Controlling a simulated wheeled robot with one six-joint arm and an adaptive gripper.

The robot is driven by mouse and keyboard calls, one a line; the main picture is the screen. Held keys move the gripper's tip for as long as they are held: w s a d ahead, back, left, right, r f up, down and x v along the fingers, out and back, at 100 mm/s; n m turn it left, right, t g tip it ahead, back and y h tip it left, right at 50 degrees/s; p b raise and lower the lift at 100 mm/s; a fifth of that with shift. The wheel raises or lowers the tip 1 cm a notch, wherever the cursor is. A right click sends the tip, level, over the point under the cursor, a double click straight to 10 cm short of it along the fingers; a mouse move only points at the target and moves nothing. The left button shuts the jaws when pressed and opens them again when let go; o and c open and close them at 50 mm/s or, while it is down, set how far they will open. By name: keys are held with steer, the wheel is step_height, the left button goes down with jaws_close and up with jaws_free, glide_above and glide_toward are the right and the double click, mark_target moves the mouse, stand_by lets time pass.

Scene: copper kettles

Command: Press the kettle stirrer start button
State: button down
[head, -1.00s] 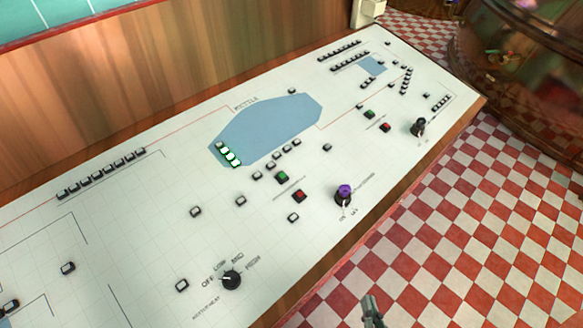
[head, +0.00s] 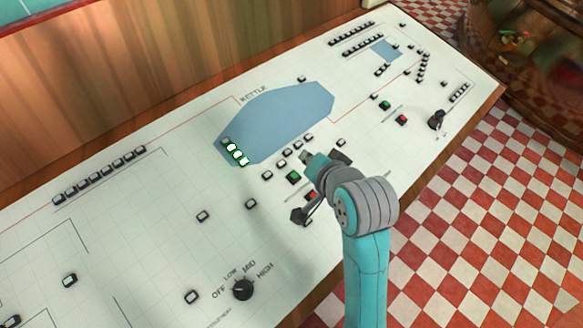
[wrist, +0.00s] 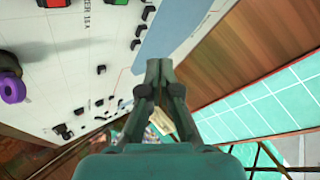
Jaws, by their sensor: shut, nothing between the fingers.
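The panel (head: 150,210) has a blue kettle shape (head: 285,115) marked KETTLE.
A purple knob (wrist: 13,88) stands up from the panel, hidden by my arm in the head view. A black knob (head: 242,289) is at lower left. A second green button (head: 385,105) and red button (head: 401,120) lie farther right. A wooden wall (head: 130,75) runs behind.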

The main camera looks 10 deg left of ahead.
mark_target(294, 176)
steer(key=shift+w+a+r, duration=0.3)
steer(key=shift+a+r, duration=0.2)
steer(key=shift+r, duration=0.15)
steer(key=shift+f, duration=0.1)
steer(key=shift+w+a+f, duration=0.2)
steer(key=shift+a+f, duration=0.05)
steer(key=shift+f, duration=1.15)
steer(key=shift+w+a+f, duration=0.15)
steer(key=shift+a+f, duration=0.05)
steer(key=shift+f, duration=1.25)
steer(key=shift+w+a+f, duration=0.2)
steer(key=shift+a+f, duration=0.05)
steer(key=shift+f, duration=1.15)
steer(key=shift+f, duration=0.4)
steer(key=shift+w+a+f, duration=0.1)
steer(key=shift+f, duration=0.25)
steer(key=shift+r, duration=0.8)
